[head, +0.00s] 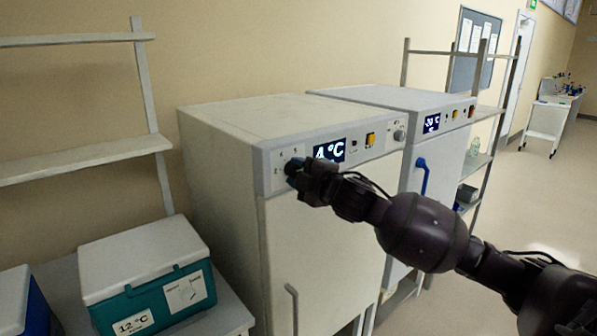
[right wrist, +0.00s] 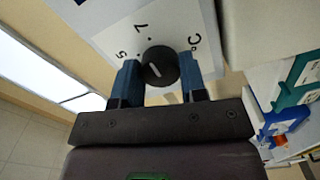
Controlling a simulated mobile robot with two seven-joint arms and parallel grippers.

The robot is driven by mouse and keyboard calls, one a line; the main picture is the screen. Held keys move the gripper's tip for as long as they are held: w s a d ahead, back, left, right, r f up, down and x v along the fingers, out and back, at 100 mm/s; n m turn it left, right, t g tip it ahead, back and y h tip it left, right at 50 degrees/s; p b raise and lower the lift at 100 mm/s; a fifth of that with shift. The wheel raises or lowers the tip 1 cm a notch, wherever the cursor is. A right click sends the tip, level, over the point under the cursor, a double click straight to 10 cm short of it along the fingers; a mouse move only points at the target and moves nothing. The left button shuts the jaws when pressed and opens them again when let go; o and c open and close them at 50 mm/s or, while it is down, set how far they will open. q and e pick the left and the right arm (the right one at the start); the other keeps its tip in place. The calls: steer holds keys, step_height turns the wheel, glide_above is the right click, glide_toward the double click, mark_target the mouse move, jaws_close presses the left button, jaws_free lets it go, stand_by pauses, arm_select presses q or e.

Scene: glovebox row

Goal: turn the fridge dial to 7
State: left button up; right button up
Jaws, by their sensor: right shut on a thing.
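The fridge (head: 225,180) with a lit 4 °C display stands in the middle of the head view. Its dial is largely hidden there behind my right gripper (head: 297,170), which is at the left end of the control panel. In the right wrist view the round black dial (right wrist: 160,66) sits between the two blue fingers of my right gripper (right wrist: 160,74), shut on it. The dial's white mark points to the upper left, roughly between the 5 and the 7 on the pale scale plate (right wrist: 112,38). My left gripper is not in view.
A teal cool box (head: 150,270) reading 12 °C is on a bench at the left. Shelves (head: 85,160) are on the left wall. Open floor lies at the right.

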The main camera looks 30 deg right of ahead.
steer(key=o, duration=0.9)
steer(key=shift+o, duration=0.2)
arm_select(q)
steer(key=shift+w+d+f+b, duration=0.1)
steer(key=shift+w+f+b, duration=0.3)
steer(key=shift+b, duration=0.6)
arm_select(e)
steer(key=s, duration=1)
steer(key=shift+s+d, duration=0.4)
steer(key=shift+d, duration=0.05)
